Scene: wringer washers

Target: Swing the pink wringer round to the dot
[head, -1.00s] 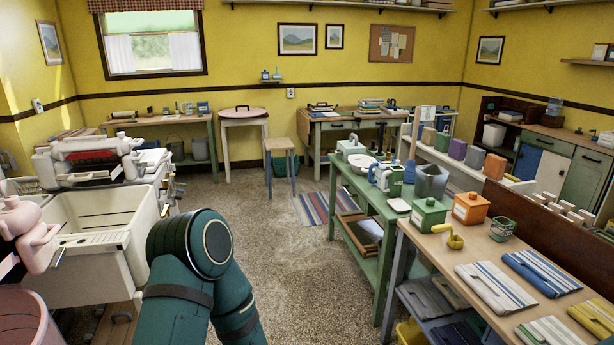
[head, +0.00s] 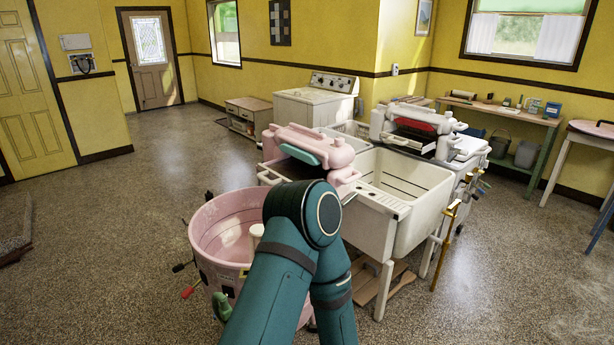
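The pink wringer (head: 308,146) sits above the near end of the white double sink, with a teal roller or pad along its front. The pink washer tub (head: 222,235) stands below and to its left, open at the top, with a pale post inside. My teal arm rises from the bottom of the head view and covers part of the tub and the wringer's lower mount. No gripper shows in the view. I cannot make out the dot.
The white sink (head: 400,200) stands right of the tub on legs. A white wringer washer (head: 420,125) with red rollers stands behind it. A white stove-like appliance (head: 312,105) and a low cabinet (head: 249,115) stand at the back.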

